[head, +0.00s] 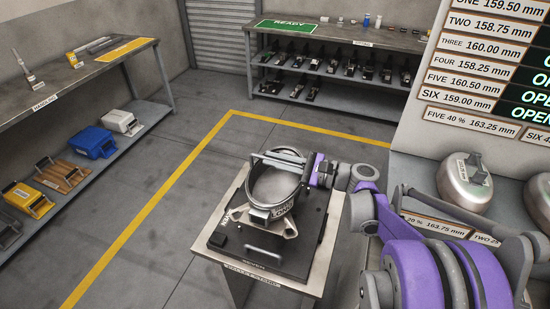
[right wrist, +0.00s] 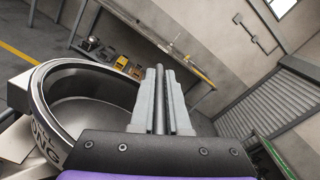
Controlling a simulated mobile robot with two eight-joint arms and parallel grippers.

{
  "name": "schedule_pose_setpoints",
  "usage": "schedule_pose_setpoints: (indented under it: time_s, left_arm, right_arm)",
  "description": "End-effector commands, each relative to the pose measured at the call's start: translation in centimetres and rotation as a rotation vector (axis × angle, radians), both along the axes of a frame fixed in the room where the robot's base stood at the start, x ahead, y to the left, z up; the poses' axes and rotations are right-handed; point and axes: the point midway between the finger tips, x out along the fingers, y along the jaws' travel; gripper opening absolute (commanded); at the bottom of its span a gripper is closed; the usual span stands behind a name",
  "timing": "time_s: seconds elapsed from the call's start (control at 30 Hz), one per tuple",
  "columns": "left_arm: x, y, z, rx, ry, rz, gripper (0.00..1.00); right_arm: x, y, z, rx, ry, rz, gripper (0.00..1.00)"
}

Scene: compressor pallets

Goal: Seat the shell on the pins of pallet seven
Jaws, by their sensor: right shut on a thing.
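The shell (head: 273,190) is a round, open grey pot with a dark band and white lettering, only partly readable. In the head view it sits on or just over a pale bracket on the black pallet (head: 238,262), on a pale stand. It also shows at the left in the right wrist view (right wrist: 95,88). My right gripper (head: 275,159) reaches over the shell's far rim. In the right wrist view its fingers (right wrist: 161,85) are shut on a dark bar beside the shell, seemingly its handle. The pins are hidden, so I cannot tell whether the shell rests on them. My left gripper is out of view.
A grey bench (head: 85,62) with cases on its lower shelf stands at the left. A rack (head: 335,35) with a green READY mat stands at the back. Metal domes (head: 463,180) stand at the right below a size board (head: 495,75). The floor left of the stand is clear.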

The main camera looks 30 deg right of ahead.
Motion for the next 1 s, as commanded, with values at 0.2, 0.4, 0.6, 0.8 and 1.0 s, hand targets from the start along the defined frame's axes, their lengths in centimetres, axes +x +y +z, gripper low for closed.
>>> schedule_pose_setpoints:
  time_s: [0.2,0.4,0.6,0.8,1.0]
  left_arm:
    - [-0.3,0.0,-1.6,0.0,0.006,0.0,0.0]
    - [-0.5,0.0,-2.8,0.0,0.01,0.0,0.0]
    - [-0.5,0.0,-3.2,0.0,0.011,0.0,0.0]
    - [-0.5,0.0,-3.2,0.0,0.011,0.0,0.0]
    - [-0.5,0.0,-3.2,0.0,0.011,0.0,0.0]
  right_arm:
    - [0.0,0.0,-1.8,0.004,-0.003,0.0,0.0]
    - [0.0,0.0,-3.2,0.004,-0.003,0.0,0.0]
    - [0.1,0.0,-3.9,0.005,-0.004,0.0,0.0]
    - [0.1,0.0,-3.9,0.004,-0.004,0.0,0.0]
    - [0.1,0.0,-3.9,0.005,-0.004,0.0,0.0]
